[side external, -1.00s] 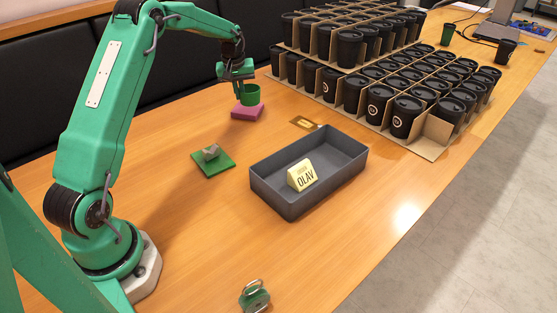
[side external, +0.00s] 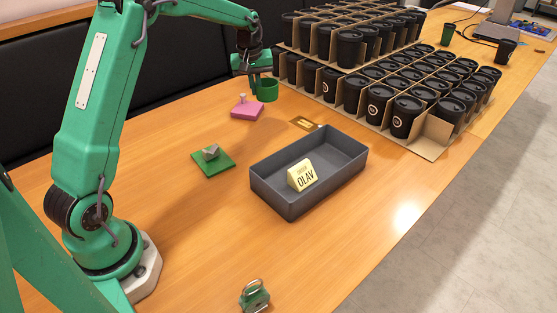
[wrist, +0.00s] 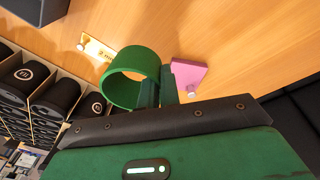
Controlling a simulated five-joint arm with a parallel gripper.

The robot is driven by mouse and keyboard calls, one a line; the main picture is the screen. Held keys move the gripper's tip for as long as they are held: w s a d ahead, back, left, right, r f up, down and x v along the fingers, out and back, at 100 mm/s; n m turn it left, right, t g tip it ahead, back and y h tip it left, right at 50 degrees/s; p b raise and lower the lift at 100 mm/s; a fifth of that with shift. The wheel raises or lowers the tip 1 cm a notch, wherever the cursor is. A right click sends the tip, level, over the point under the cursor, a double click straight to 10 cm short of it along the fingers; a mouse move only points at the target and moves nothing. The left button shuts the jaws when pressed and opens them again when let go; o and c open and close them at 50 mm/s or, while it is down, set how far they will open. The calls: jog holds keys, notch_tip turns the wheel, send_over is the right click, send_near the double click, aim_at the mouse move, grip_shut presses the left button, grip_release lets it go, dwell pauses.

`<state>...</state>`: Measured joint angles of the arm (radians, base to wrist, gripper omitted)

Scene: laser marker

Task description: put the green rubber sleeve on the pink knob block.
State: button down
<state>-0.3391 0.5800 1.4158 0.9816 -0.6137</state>
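The green rubber sleeve (side external: 267,90) is an open ring held at the tips of my gripper (side external: 254,84). In the wrist view my gripper (wrist: 158,88) is shut on one side of the sleeve's wall (wrist: 128,80). The sleeve is raised off the table. The pink knob block (side external: 247,111) lies on the table below and to the left of the sleeve, its pale knob standing up bare. In the wrist view the pink block (wrist: 188,73) is to the right of the sleeve, apart from it.
A grey tray (side external: 280,200) holding a yellow name sign (side external: 303,175) stands nearer the camera. A green square base with a grey piece (side external: 212,160) lies to its left. A small brass plate (side external: 305,124) lies near the tray. Black cups in cardboard carriers (side external: 432,150) fill the back right.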

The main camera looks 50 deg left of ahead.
jog(key=shift+n, duration=0.4)
jog(key=a+f, duration=0.2)
jog(key=a, duration=0.2)
jog(key=a+f, duration=0.2)
jog(key=a, duration=0.3)
jog(key=a+f, duration=0.2)
jog(key=a, duration=0.3)
jog(key=shift+s+a+f, duration=0.1)
jog(key=shift+a+f, duration=0.05)
jog(key=shift+f, duration=2.2)
jog(key=shift+f, duration=0.1)
jog(key=c, duration=1.6)
grip_release()
jog(key=r, duration=0.4)
jog(key=s+r, duration=0.1)
jog(key=r, duration=0.3)
jog(key=d+r, duration=0.1)
jog(key=r, duration=0.3)
jog(key=shift+s+d, duration=0.1)
jog(key=shift+s, duration=0.3)
